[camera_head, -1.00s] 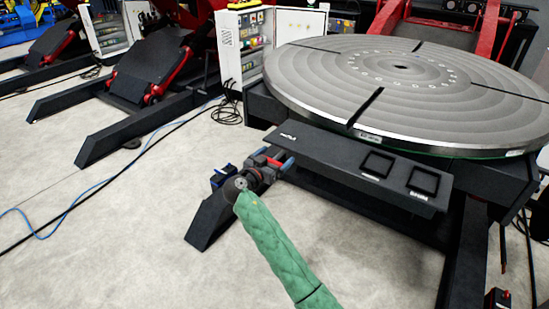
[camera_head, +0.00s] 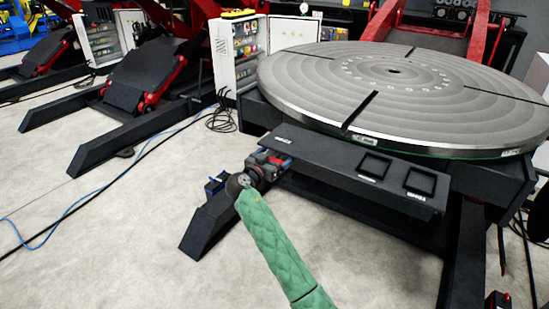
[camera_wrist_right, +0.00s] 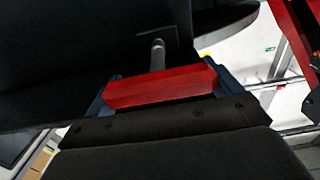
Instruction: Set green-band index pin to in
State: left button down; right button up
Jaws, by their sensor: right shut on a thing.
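My right gripper (camera_head: 277,161) is at the left end of the dark bracket under the big round table. In the right wrist view it is shut on a red bar-shaped handle (camera_wrist_right: 160,87), with a blue finger at each end of the bar. A grey metal pin shaft (camera_wrist_right: 157,50) runs from behind the handle to the dark bracket face. No green band shows on the pin, so I cannot tell its marking. How far the shaft sits in is hard to judge. My left gripper is not in view.
The round grooved table (camera_head: 400,90) lies above the dark bracket (camera_head: 345,165), which has two square frames on it. A dark floor leg (camera_head: 208,225) stands below the gripper. A white control cabinet (camera_head: 235,50) is behind, with cables on the floor. The floor (camera_head: 120,240) at left is open.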

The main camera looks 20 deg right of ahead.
jog(key=o, duration=1.1)
jog(key=shift+w+d+r, duration=0.1)
jog(key=shift+d+r, duration=0.05)
jog(key=shift+r, duration=0.05)
jog(key=shift+w+d+f, duration=0.1)
jog(key=shift+f, duration=0.1)
jog(key=shift+s+a, duration=0.25)
jog(key=shift+a, duration=0.05)
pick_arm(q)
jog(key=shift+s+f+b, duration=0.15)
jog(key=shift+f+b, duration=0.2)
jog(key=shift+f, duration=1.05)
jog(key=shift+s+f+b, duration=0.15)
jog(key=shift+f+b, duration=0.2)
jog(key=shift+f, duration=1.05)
pick_arm(e)
jog(key=v, duration=0.7)
